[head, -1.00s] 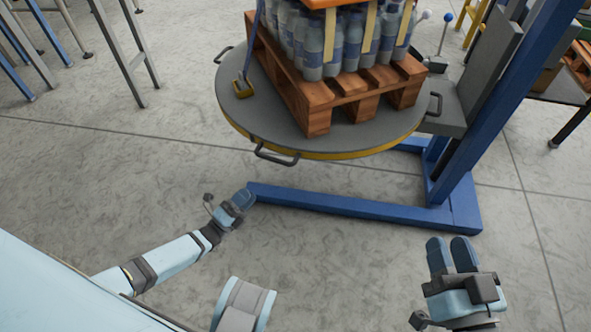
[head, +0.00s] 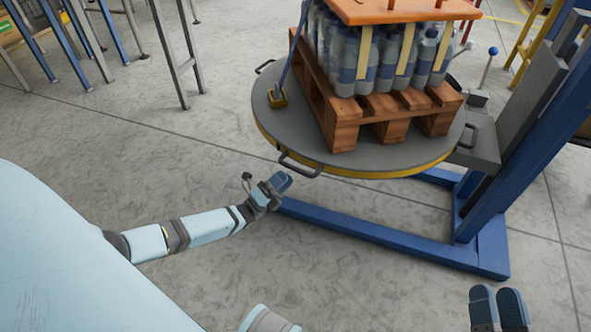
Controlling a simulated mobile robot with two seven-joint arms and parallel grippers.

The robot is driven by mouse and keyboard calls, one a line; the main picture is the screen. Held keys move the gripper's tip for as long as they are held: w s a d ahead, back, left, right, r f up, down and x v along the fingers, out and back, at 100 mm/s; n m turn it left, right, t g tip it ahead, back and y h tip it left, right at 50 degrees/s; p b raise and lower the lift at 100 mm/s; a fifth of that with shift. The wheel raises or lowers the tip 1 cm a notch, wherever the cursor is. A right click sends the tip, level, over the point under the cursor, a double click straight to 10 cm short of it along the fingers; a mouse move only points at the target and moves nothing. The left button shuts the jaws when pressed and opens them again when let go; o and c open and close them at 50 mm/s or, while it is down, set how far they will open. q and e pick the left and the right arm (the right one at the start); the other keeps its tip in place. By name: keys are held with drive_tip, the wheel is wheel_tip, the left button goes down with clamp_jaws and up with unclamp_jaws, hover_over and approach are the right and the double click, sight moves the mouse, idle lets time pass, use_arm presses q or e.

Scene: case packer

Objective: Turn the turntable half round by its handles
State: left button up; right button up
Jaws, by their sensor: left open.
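The round grey turntable (head: 285,122) with a yellow rim stands at the upper middle of the head view. It carries a wooden pallet (head: 345,128) of blue-labelled bottles (head: 368,62) under an orange top. Dark handles show on its rim: a front one (head: 300,167), a right one (head: 471,137) and a far left one (head: 264,66). My left gripper (head: 281,182) is open and empty, just below and left of the front handle, apart from it as far as I can tell.
A blue mast (head: 535,120) with a blue floor leg (head: 390,237) stands at the right and below the turntable. Metal stands (head: 175,55) are at the upper left.

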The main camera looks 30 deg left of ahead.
sight(295, 169)
use_arm(q)
drive_tip(key=shift+x, duration=2.55)
drive_tip(key=shift+f, duration=0.1)
clamp_jaws()
